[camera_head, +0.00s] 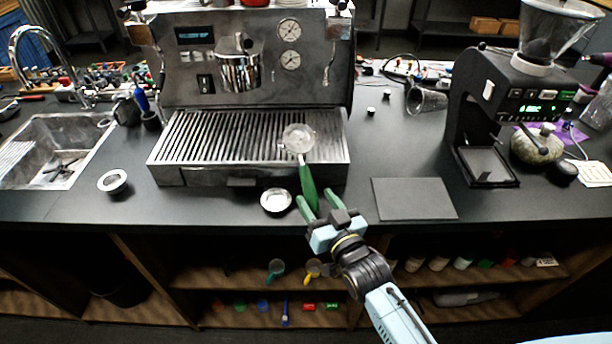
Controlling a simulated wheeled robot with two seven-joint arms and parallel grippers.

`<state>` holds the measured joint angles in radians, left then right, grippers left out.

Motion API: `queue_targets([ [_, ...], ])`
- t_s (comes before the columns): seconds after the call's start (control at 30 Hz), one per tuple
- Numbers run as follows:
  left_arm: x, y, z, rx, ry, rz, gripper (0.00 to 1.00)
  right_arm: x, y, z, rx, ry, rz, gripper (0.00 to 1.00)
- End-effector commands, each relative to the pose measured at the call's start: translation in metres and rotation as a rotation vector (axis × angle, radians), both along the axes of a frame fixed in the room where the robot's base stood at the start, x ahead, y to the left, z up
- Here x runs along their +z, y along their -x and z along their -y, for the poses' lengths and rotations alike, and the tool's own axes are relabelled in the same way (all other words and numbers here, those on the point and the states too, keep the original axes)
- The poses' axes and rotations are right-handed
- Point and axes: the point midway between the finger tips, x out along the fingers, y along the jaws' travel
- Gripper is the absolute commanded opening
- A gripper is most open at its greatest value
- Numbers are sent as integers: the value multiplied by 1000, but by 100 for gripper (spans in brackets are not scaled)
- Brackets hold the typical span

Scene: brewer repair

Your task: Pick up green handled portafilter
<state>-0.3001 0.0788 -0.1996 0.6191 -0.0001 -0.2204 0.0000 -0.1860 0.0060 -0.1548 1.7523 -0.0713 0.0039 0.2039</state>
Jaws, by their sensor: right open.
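The green handled portafilter (307,186) rests with its round metal head (298,137) on the slatted drip tray of the espresso machine. Its green handle points toward me, over the tray's front edge. My right gripper (319,203) is at the handle's near end, with its green-tipped fingers spread open. The handle's end shows between or just above the fingers; I cannot tell whether they touch it. My left gripper is not in view.
The espresso machine (252,62) stands behind the drip tray (190,140). A small metal bowl (276,200) lies just left of my gripper. A flat dark mat (414,199) lies to the right, before the grinder (497,95). A sink (50,150) is at the left.

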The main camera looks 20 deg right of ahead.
Motion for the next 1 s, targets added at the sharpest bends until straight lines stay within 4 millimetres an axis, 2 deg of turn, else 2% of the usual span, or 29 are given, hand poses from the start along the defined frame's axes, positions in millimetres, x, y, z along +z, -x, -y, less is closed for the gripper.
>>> queue_targets([
  [0.4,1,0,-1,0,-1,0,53,0,-49,-3,0,-1,0,53],
  [0.7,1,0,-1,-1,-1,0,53,0,-53,-4,0,0,-1,52],
  [1.0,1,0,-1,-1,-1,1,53,0,-53,-4,0,0,-1,12],
])
